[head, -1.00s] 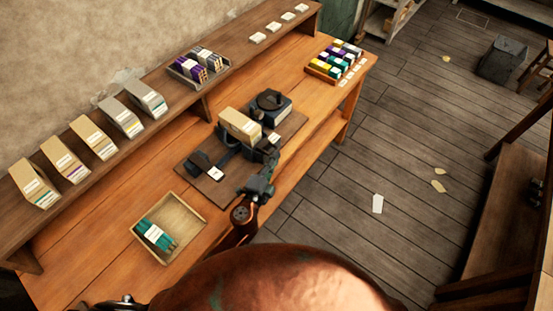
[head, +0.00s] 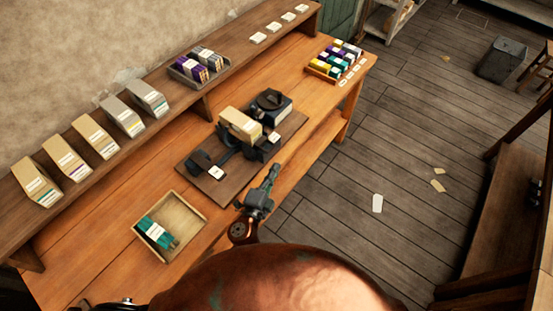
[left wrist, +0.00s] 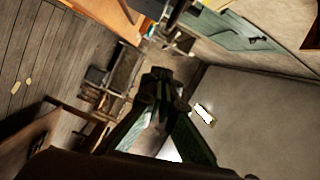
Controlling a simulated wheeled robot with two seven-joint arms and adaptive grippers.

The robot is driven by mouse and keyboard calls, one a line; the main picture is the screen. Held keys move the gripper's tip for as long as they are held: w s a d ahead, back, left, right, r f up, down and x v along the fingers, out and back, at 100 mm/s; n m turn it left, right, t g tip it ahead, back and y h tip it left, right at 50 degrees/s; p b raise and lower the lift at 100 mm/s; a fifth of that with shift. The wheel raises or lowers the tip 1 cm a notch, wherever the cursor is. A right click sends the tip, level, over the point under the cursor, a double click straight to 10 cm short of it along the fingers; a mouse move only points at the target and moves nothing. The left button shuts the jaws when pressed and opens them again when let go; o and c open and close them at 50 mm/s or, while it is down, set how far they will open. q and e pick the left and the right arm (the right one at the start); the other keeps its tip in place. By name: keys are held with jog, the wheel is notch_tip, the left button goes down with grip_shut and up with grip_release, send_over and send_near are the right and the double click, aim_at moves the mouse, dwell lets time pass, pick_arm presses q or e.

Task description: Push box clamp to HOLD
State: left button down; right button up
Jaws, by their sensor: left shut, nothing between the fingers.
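The box clamp is part of the dark fixture (head: 226,140) around a tan box (head: 240,124); its exact jaw position is too small to tell. The fixture stands on a dark board (head: 190,166) on the wooden bench. One white label (head: 217,172) lies at its near left and another (head: 273,138) at its right. My left gripper (head: 275,168) is shut and empty, apart from the fixture, over the bench's front edge. In the left wrist view its dark fingers (left wrist: 157,76) are together, and the clamp does not show. My right gripper is not in view.
A wooden tray (head: 193,205) with teal bundles is at the near left. A rack of coloured blocks (head: 318,68) is at the far right. Several boxes line the raised shelf. The floor right of the bench is mostly clear.

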pick_arm(q)
jog(key=shift+v, duration=2.35)
